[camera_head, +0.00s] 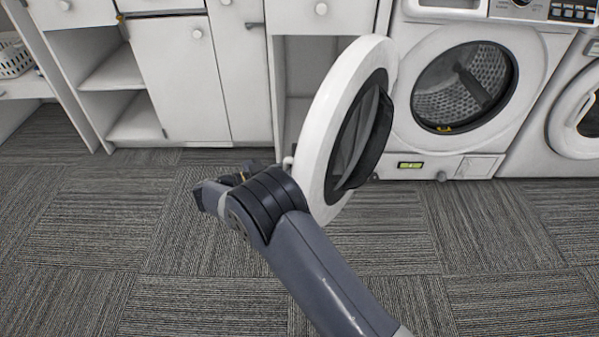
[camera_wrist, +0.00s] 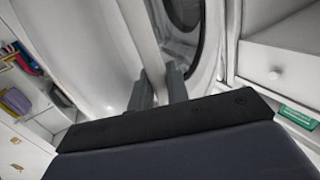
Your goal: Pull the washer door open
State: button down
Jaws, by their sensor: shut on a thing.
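The washer door (camera_head: 322,125) is round, with a white rim and a dark glass centre. In the head view it stands swung wide open to the left of the washer (camera_head: 412,125), whose drum opening (camera_head: 465,88) is exposed. My gripper (camera_wrist: 159,82) shows in the wrist view with its two grey fingers on either side of a white upright edge of the door (camera_wrist: 142,35), shut on it. In the head view my wrist is at the door's left side, and the fingers are mostly hidden there. The exact grip spot is hard to make out.
White cabinets (camera_head: 178,75) with open shelves stand along the wall behind the door. A second machine (camera_head: 572,115) with a round door stands at the right. A white basket (camera_head: 14,62) is at the far left. The carpet (camera_head: 130,235) in front is clear.

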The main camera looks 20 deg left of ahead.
jog(key=shift+w+a+g, duration=0.3)
jog(key=shift+w+a, duration=0.05)
jog(key=shift+a, duration=0.4)
jog(key=c, duration=1.5)
grip_release()
jog(key=shift+o, duration=0.2)
jog(key=p+v, duration=0.2)
jog(key=v, duration=0.8)
jog(key=shift+s+a+f, duration=0.15)
jog(key=shift+s+a, duration=0.05)
jog(key=shift+a, duration=0.15)
